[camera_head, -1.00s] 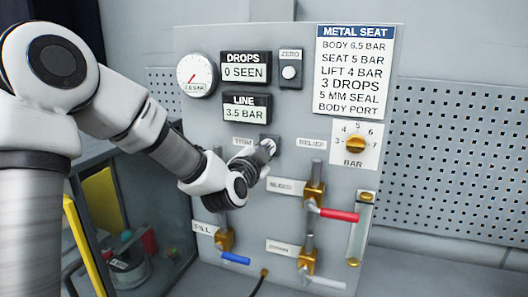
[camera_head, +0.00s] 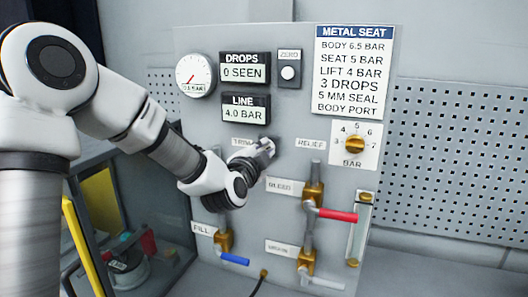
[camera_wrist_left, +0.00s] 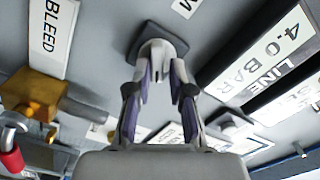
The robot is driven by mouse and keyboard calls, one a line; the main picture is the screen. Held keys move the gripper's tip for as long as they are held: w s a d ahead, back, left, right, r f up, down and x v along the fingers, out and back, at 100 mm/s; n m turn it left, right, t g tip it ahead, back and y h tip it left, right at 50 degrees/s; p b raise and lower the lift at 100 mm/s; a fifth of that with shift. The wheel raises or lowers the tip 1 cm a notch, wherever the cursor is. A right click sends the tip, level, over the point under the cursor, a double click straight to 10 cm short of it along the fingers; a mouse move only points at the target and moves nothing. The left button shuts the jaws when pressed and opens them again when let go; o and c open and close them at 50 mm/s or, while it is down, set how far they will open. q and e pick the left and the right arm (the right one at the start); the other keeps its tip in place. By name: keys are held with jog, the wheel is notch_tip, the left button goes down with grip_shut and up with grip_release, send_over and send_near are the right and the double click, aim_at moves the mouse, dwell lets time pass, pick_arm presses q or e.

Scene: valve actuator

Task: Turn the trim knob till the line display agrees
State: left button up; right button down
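The grey trim knob (camera_wrist_left: 160,42) sits on a dark square base on the panel. My left gripper (camera_wrist_left: 160,75) reaches it, with one finger on each side and the fingertips closed against it. In the head view the left gripper (camera_head: 264,150) covers most of the knob beside the partly hidden TRIM label (camera_head: 243,142). The line display (camera_head: 245,108) reads 4.0 BAR; it also shows in the wrist view (camera_wrist_left: 264,58). My right gripper is not in view.
A card (camera_head: 353,70) lists body 6.5, seat 5 and lift 4 bar. A selector dial (camera_head: 355,144) sits below it. The drops display (camera_head: 245,67) reads 0 SEEN. The red-handled bleed valve (camera_head: 314,195) and blue-handled fill valve (camera_head: 224,242) are lower down.

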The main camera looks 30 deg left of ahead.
pick_arm(q)
jog(key=shift+o, duration=0.3)
jog(key=shift+w+a+f, duration=0.15)
jog(key=shift+w+f, duration=0.05)
jog(key=v, duration=0.7)
jog(key=shift+s, duration=0.25)
jog(key=shift+w, duration=0.1)
